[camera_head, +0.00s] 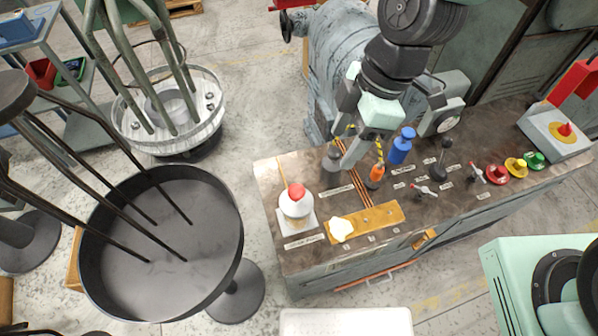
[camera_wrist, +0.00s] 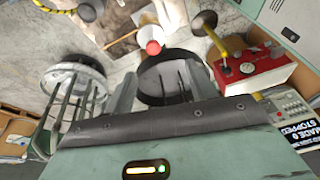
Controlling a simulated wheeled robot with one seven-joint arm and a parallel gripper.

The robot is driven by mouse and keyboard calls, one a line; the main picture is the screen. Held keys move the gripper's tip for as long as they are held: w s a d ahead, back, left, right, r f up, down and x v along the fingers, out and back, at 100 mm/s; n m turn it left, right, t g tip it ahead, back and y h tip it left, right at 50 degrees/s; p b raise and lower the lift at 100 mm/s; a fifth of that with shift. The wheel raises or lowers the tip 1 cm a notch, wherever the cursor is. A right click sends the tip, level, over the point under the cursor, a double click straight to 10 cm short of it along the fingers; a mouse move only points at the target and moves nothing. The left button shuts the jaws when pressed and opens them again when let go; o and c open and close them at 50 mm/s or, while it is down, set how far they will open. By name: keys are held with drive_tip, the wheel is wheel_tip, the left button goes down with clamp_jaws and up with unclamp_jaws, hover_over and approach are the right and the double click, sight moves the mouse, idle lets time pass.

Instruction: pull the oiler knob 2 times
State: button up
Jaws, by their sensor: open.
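The red knob (camera_head: 296,191) sits on top of a rounded white body (camera_head: 296,207), which looks like the oiler; its label is too small to read. It stands upright on a pale square plate at the left front of the brown bench top. In the wrist view the red knob (camera_wrist: 153,47) shows ahead, above the gap between my fingers. My gripper (camera_head: 346,158) is open and empty, above the bench, behind and to the right of the knob, apart from it. In the wrist view its two fingers (camera_wrist: 162,82) are spread.
A brass plate (camera_head: 380,217) with a pale yellow lump (camera_head: 341,229) lies right of the oiler. Red, yellow and green buttons sit farther right. A large black pan (camera_head: 170,250) stands left.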

sight(296, 190)
drive_tip(key=a+f+p, duration=0.1)
drive_tip(key=a+f, duration=0.1)
drive_tip(key=f, duration=0.3)
drive_tip(key=a+f+n+p, duration=0.1)
drive_tip(key=a+f+p, duration=0.1)
drive_tip(key=f, duration=0.3)
drive_tip(key=a+f+n+y+p, duration=0.1)
drive_tip(key=a+f, duration=0.2)
drive_tip(key=f, duration=0.3)
drive_tip(key=shift+a+p, duration=0.3)
drive_tip(key=shift+a, duration=0.05)
